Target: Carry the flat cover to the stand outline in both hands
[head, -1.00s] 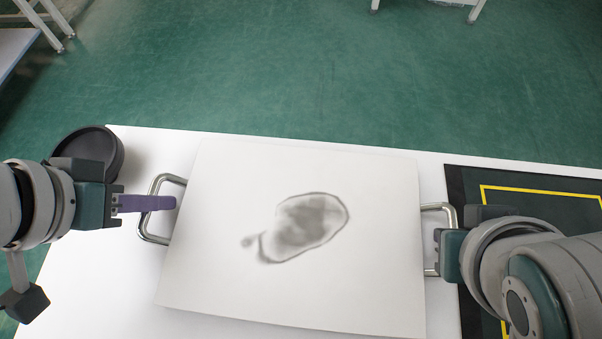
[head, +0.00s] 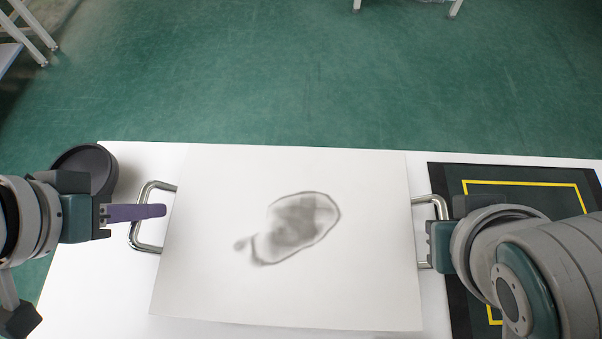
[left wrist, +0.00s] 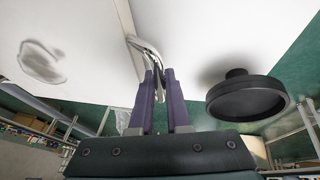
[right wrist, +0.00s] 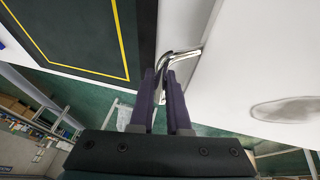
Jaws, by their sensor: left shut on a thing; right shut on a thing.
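The flat cover (head: 370,200) is a white panel with a grey smudged mark and a metal handle on each side. My left gripper (head: 160,211) is shut on its left handle (head: 146,190); the purple fingers close on the bar in the left wrist view (left wrist: 159,75). My right gripper (right wrist: 163,78) is shut on the right handle (right wrist: 181,55); in the head view my right arm hides its fingers. The stand outline (head: 520,184) is a yellow rectangle on a dark mat at the right, partly hidden by my right arm.
The white table (head: 128,290) lies beneath the cover. A round black dish-like object (head: 88,165) stands at its far left corner, close to my left gripper; it also shows in the left wrist view (left wrist: 247,100). Green floor (head: 300,80) lies beyond the table's far edge.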

